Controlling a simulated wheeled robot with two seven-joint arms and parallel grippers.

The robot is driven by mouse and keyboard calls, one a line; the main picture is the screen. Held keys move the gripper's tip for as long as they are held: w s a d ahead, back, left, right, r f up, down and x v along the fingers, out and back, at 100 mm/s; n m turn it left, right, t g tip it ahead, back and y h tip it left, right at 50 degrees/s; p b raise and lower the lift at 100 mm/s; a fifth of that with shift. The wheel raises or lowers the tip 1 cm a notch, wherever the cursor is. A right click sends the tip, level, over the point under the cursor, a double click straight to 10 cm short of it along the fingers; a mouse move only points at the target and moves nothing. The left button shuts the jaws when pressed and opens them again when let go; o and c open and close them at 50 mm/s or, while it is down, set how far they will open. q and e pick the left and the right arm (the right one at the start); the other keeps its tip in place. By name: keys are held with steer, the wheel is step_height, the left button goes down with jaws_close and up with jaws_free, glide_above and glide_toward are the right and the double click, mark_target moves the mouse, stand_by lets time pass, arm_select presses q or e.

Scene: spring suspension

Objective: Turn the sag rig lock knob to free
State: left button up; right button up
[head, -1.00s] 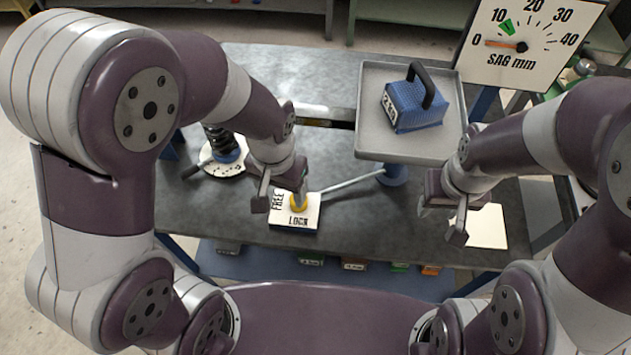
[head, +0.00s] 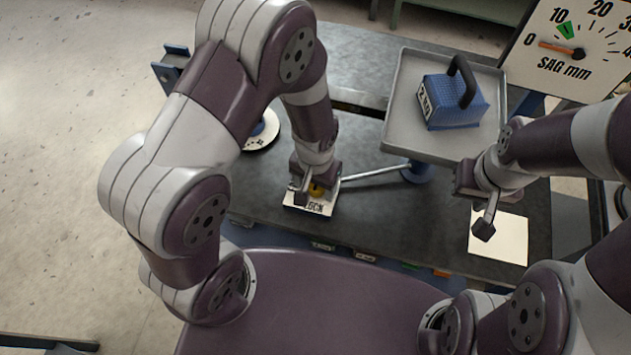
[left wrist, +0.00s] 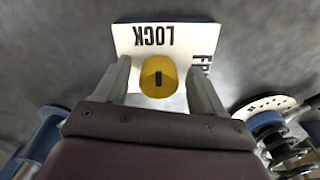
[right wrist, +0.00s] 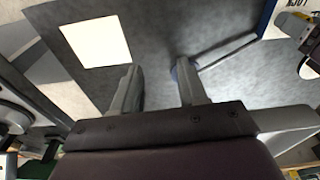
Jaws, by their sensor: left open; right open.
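The yellow lock knob (left wrist: 158,76) sits on a white plate (left wrist: 137,38) marked LOCK and, partly hidden, FREE. My left gripper (left wrist: 160,73) is open, with one finger on each side of the knob. I cannot tell whether the fingers touch it. A short dark mark on the knob runs up and down in the left wrist view. In the head view the knob (head: 317,190) is partly hidden by my left gripper (head: 314,189). My right gripper (right wrist: 157,84) is open and empty above the table; in the head view it is at the right (head: 480,212).
A grey tray (head: 401,137) holds a blue weight (head: 455,103) with a black handle. A sag gauge (head: 566,50) stands at the back right, its needle near 0. A white sheet (head: 499,238) lies near the right gripper. A spring unit (left wrist: 278,138) stands beside the plate.

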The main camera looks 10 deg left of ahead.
arm_select(q)
steer(key=shift+w+d, duration=0.1)
steer(key=shift+w, duration=0.05)
steer(key=shift+c, duration=0.3)
steer(key=c, duration=1)
steer(key=m+p, duration=0.1)
steer(key=m, duration=0.2)
steer(key=shift+r+p, duration=0.1)
steer(key=shift+p, duration=0.2)
steer(key=m+p, duration=0.2)
steer(key=m, duration=0.3)
steer(key=m+p, duration=0.1)
steer(key=m, duration=0.4)
steer(key=shift+w+m+p, duration=0.1)
steer(key=shift+m+p, duration=0.25)
steer(key=shift+m, duration=0.05)
steer(key=shift+w+m+p, duration=0.1)
steer(key=shift+m+p, duration=0.45)
steer(key=shift+m, duration=1.55)
